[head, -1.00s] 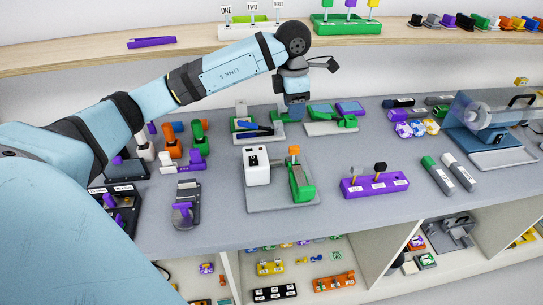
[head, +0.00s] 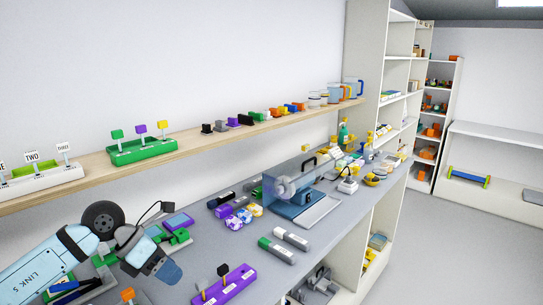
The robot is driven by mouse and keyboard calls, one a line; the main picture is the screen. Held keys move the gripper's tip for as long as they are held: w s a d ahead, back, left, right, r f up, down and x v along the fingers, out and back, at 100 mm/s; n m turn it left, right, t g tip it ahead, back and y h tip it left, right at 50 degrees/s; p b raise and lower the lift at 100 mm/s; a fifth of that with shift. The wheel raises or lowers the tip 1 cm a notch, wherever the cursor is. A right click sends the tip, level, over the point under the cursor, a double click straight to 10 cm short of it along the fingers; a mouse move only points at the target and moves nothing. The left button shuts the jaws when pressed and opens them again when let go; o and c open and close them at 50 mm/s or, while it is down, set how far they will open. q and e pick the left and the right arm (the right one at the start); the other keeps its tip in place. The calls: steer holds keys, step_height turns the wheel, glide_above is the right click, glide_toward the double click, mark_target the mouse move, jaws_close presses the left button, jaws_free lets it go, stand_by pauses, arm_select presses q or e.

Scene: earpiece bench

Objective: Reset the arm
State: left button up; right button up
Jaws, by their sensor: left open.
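My left arm (head: 50,270), pale blue, comes in at the lower left of the head view. It ends in my left gripper (head: 168,272), which hangs over the grey bench and is open. I see nothing between its jaws. The gripper hides part of the bench behind it. My right arm and right gripper are not in view.
A purple block with pegs (head: 224,285) lies right of the gripper, and a green fixture with a purple pad (head: 178,221) is behind it. A blue machine with a clear cover (head: 290,197) stands farther along. A wooden shelf (head: 205,140) runs above the bench.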

arm_select(q)
steer(key=s+d+r+n+t+h, duration=0.5)
steer(key=d+r+n+t+h, duration=0.3)
steer(key=d+n+t+h, duration=0.3)
steer(key=s+a+f+n+t+y, duration=0.1)
steer(key=s+a+f+n+y, duration=0.2)
steer(key=a+f+n+y, duration=0.85)
steer(key=s+a+f+n+t+y, duration=0.1)
steer(key=s+a+f+n+y, duration=0.25)
steer(key=n+y, duration=0.9)
steer(key=s+f+n+g+h, duration=0.35)
steer(key=s+f+g, duration=0.2)
steer(key=s, duration=0.35)
steer(key=s+f+n+g+h, duration=0.2)
steer(key=s+f+n+g, duration=0.35)
steer(key=s, duration=0.35)
steer(key=w+d+f+m+t+h+p, duration=0.1)
steer(key=w+d+f+t+h+p, duration=0.2)
steer(key=w+d+f+t+p, duration=0.2)
steer(key=d+t+p, duration=0.2)
steer(key=t+p, duration=0.1)
steer(key=shift+w+f+m, duration=0.35)
steer(key=shift+m, duration=0.05)
